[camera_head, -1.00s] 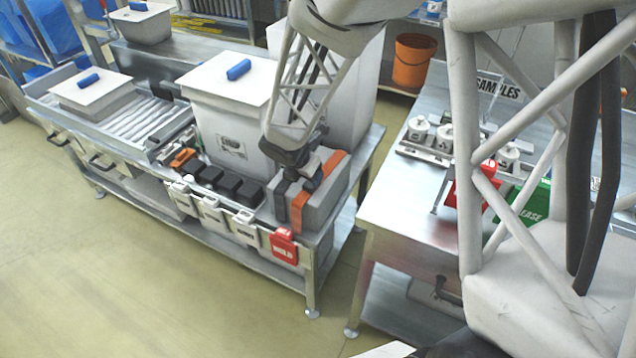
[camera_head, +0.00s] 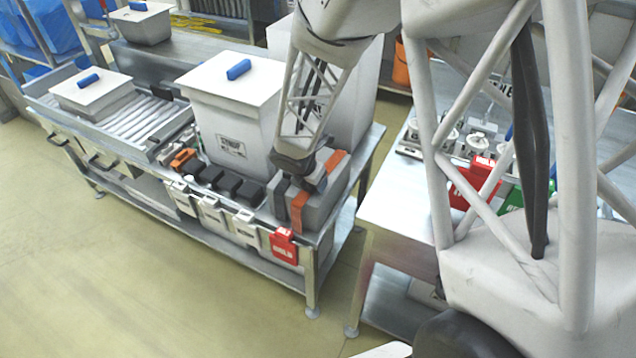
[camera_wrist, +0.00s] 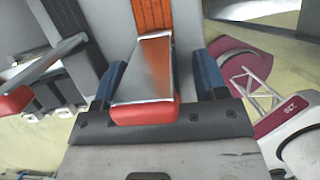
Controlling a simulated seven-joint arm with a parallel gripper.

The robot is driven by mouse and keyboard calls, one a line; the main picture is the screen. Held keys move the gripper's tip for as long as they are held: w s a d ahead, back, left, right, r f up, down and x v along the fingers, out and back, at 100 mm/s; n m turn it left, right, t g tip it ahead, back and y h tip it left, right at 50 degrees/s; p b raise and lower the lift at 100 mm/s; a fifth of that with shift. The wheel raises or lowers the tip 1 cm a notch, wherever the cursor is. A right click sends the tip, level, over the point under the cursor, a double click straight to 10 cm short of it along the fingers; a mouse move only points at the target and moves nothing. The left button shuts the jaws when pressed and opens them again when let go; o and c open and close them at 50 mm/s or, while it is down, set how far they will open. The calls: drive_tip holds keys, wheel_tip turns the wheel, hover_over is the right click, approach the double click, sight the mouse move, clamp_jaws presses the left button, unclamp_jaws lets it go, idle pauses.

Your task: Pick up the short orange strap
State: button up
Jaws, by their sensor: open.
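An orange strap (camera_head: 300,212) runs down the front of a grey block (camera_head: 320,207) at the table's right end. More orange (camera_head: 335,160) shows on the block's top behind my gripper (camera_head: 312,182). I cannot tell if both are one strap. My gripper is at the block's top and hides part of it. In the wrist view, orange strap (camera_wrist: 153,14) lies beyond my open gripper (camera_wrist: 160,80). A metallic strip with a red-orange end (camera_wrist: 145,112) shows between the blue-padded fingers; whether they touch it is unclear.
A dark strap (camera_head: 281,196) crosses the block's left part. Black blocks (camera_head: 230,183) and a tall white bin (camera_head: 235,115) stand left of it. A red tag (camera_head: 283,244) hangs at the front edge. A second table (camera_head: 385,220) stands to the right.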

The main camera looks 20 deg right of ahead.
drive_tip(key=shift+c, duration=0.5)
drive_tip(key=c, duration=1)
drive_tip(key=shift+o, duration=0.2)
drive_tip(key=shift+r, duration=0.1)
wheel_tip(320, 180, up, 18)
drive_tip(key=shift+w, duration=0.1)
idle(0.6)
